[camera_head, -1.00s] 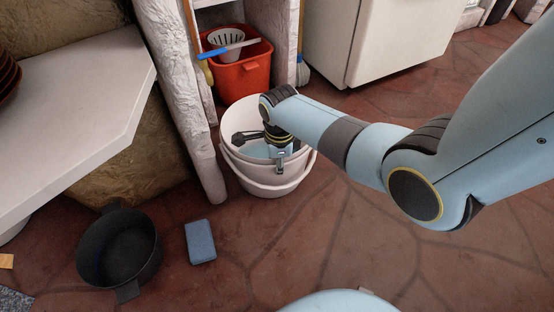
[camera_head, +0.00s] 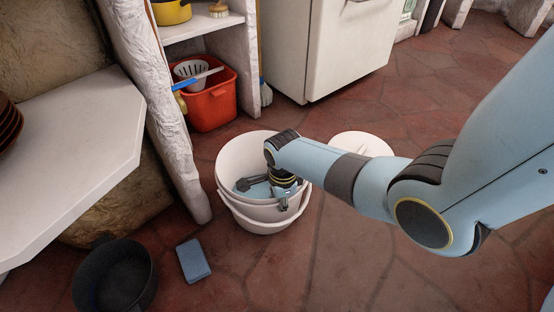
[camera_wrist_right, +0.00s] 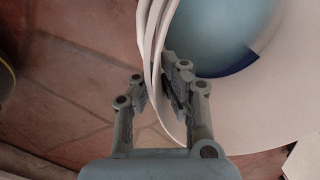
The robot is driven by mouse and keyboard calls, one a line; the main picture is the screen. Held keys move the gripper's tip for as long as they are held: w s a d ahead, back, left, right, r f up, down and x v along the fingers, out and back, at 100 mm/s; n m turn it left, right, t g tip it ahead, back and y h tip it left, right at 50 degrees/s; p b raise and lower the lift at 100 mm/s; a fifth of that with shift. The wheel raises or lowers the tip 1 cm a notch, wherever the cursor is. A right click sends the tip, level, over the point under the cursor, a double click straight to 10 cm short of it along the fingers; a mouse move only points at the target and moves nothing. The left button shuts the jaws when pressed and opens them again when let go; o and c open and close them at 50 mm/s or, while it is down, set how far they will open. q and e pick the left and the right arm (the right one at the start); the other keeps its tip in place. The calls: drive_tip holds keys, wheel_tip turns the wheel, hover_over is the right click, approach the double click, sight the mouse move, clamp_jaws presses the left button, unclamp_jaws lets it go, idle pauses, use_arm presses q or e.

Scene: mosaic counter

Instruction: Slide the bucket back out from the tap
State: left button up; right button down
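The white bucket (camera_head: 240,155) stands upright on the red stone floor in the middle of the head view, with blue water inside. My right gripper (camera_head: 283,203) reaches down at its near right rim. In the right wrist view one finger of the gripper (camera_wrist_right: 155,80) is inside the bucket (camera_wrist_right: 285,100) and the other outside. The bucket's wall runs between them, and the fingers look closed on it. No tap shows in these views. My left gripper is not in view.
A red bin (camera_head: 212,105) sits under the shelf behind. A rough white post (camera_head: 170,130) stands just left of the bucket. A black pot (camera_head: 115,280) and blue sponge (camera_head: 194,260) lie front left. A white round thing (camera_head: 360,143) shows behind my arm. Floor at right is clear.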

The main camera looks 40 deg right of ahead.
drive_tip(key=shift+s, duration=0.45)
drive_tip(key=c, duration=1.4)
unclamp_jaws()
drive_tip(key=shift+w, duration=0.1)
wheel_tip(320, 180, up, 12)
drive_tip(key=s, duration=0.1)
drive_tip(key=shift+a, duration=0.15)
drive_tip(key=shift+f, duration=0.1)
